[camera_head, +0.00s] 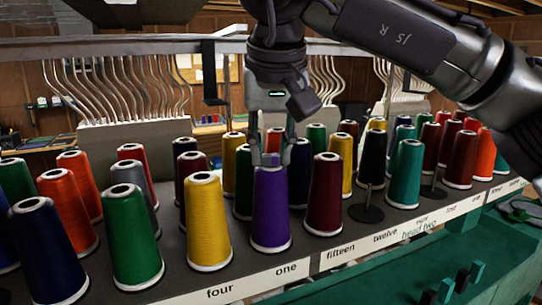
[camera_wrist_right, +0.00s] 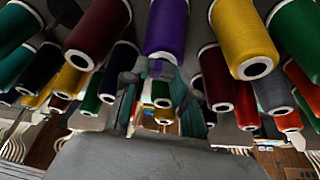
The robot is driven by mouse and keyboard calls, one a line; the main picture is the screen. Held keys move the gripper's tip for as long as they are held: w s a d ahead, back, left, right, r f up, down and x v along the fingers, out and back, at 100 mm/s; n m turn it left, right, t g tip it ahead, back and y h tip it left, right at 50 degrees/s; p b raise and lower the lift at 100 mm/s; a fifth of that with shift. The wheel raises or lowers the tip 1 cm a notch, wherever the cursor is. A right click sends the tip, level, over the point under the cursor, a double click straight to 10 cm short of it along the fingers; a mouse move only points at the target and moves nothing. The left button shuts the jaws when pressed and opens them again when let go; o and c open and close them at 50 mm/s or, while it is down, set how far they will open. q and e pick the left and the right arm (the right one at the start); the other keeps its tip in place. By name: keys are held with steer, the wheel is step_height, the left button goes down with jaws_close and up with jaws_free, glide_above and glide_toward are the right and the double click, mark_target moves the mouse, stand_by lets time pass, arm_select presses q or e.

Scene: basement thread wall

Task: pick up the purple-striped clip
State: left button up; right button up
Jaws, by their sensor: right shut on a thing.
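My right gripper (camera_head: 272,158) comes down from above in the head view, its fingers closed at the top of a purple thread cone (camera_head: 270,208). The cone stands upright, its base at the rack's front edge. In the right wrist view, the fingers (camera_wrist_right: 152,72) meet the end of the same purple cone (camera_wrist_right: 167,28). I cannot make out a purple-striped clip in either view. Two small dark and teal clip-like pieces (camera_head: 470,276) sit on the green surface at the lower right, with no purple visible on them. My left gripper is not in view.
Cones stand close on both sides: yellow (camera_head: 207,222) at left, dark red (camera_head: 324,195) at right. More cones fill the dark rack. A numbered white strip (camera_head: 338,253) runs along its front. A green surface (camera_head: 400,285) in front is mostly clear.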

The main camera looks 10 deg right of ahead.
mark_target(271, 155)
steer(key=shift+f, duration=0.1)
steer(key=shift+w+r, duration=0.1)
steer(key=shift+r, duration=0.45)
step_height(271, 155, up, 3)
steer(key=shift+f+b, duration=0.2)
steer(key=shift+b, duration=0.25)
steer(key=shift+s+d+r+b, duration=0.2)
steer(key=shift+d+r, duration=0.1)
steer(key=shift+d, duration=0.1)
steer(key=shift+s+d+r+b, duration=0.1)
steer(key=shift+d+r+b, duration=0.05)
steer(key=shift+d+r, duration=0.2)
steer(key=s+d+r+p, duration=0.1)
steer(key=s+d+r, duration=0.3)
steer(key=d, duration=0.5)
step_height(271, 155, up, 2)
steer(key=shift+d, duration=0.15)
